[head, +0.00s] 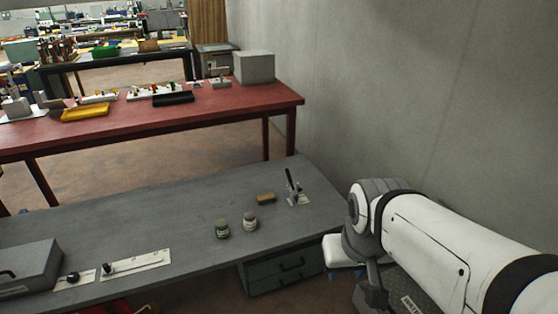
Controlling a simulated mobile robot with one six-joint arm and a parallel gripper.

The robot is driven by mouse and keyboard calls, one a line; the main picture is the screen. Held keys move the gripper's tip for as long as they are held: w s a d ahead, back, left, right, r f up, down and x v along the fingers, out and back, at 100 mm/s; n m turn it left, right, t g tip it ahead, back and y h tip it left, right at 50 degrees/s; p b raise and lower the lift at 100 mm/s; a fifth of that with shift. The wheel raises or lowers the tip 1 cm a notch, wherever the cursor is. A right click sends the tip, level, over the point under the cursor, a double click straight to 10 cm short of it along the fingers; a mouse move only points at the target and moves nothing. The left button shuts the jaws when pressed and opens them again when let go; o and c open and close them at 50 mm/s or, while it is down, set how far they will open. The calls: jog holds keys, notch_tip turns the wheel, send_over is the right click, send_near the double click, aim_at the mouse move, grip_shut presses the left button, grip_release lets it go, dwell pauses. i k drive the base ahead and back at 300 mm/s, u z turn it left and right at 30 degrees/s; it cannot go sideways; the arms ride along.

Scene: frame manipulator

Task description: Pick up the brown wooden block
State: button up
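The brown wooden block (266,198) is small and lies flat on the grey workbench (150,210), toward its right end. My white arm reaches in from the lower right, beside the bench's right end. A dark part at the end of my arm (373,292) shows low, to the right of the drawers. My gripper's fingertips cannot be made out, so I cannot tell whether it is open or shut. The block is apart from my arm and nothing covers it.
Two small jars, one dark (222,229) and one lighter (250,221), stand left of and in front of the block. A small upright device (292,190) stands close on its right. A grey box (28,268) is at the left. A red table (150,126) stands behind.

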aim_at(262, 200)
jog(key=z, duration=0.25)
jog(key=i, duration=2)
jog(key=u, duration=0.75)
jog(key=k, duration=0.85)
jog(key=u, duration=0.15)
jog(key=i, duration=0.85)
jog(key=z, duration=0.05)
